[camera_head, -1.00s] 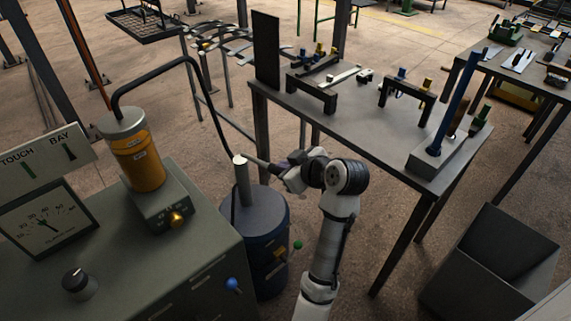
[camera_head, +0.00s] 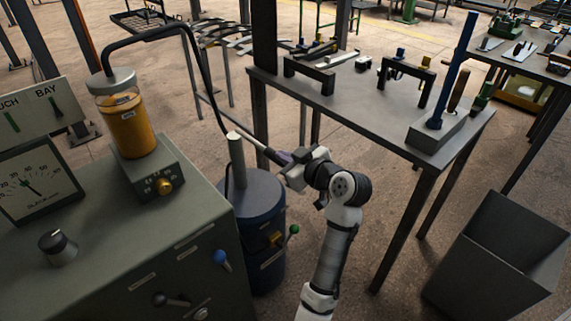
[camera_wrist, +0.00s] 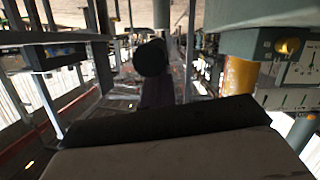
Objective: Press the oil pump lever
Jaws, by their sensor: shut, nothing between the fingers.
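The oil pump is a dark blue drum (camera_head: 262,235) with a grey post (camera_head: 236,165) on its top. Its lever (camera_head: 255,143) is a thin pale rod that runs from the post's top, slopes down to the right and ends in a dark purple grip (camera_head: 278,156). My gripper (camera_head: 292,170) is at the outer end of this grip, overlapping it in the head view. Whether they touch is hard to tell. My gripper is shut with nothing held. In the wrist view a dark round end (camera_wrist: 151,58) stands ahead of my dark gripper body; what it belongs to is unclear.
A green-grey console (camera_head: 90,250) with an amber oil jar (camera_head: 128,127) stands left of the drum. A black hose (camera_head: 204,75) arches over to the drum. A fixture table (camera_head: 345,112) stands behind my arm, and a grey bin (camera_head: 500,255) at the right.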

